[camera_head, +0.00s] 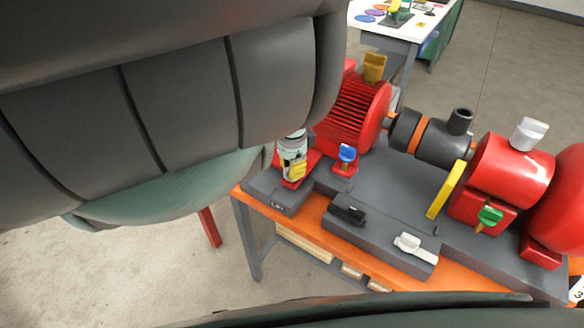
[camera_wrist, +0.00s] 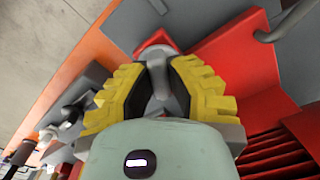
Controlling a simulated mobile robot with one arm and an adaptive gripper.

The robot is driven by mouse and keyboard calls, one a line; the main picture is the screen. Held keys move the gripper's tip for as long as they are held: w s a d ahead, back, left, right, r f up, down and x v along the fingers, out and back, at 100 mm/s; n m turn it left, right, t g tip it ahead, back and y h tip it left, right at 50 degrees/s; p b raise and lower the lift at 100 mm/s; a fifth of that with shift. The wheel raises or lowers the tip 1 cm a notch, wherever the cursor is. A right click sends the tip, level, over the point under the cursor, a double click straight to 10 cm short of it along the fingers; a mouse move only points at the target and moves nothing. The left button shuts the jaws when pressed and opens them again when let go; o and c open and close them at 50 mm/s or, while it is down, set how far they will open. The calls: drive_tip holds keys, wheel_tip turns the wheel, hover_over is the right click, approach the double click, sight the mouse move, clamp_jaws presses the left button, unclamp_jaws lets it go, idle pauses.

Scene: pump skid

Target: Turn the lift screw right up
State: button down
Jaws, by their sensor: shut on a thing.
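My gripper (camera_wrist: 160,82) has yellow ribbed fingers, closed from both sides on a grey screw head (camera_wrist: 158,63), apparently the lift screw. The screw stands at a red motor foot (camera_wrist: 215,62). In the head view my gripper (camera_head: 294,172) is small, at the left end of the skid, beside the red finned motor (camera_head: 352,112). The fingers hide most of the screw there, and its height cannot be told. A blue-headed screw (camera_head: 346,153) stands at the motor's near foot, just right of my gripper.
My arm fills the upper left of the head view. A dark coupling (camera_head: 430,135), a red pump (camera_head: 510,168), a yellow lever (camera_head: 445,190) and a green-headed screw (camera_head: 489,216) are to the right. Black (camera_head: 348,214) and white (camera_head: 416,248) handles lie along the grey near side.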

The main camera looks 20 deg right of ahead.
idle(0.4)
drive_tip(key=c, duration=0.9)
unclamp_jaws()
drive_tip(key=shift+c, duration=0.2)
drive_tip(key=shift+r, duration=0.15)
wheel_tip(320, 180, up, 6)
drive_tip(key=shift+w, duration=0.15)
drive_tip(key=shift+r, duration=0.6)
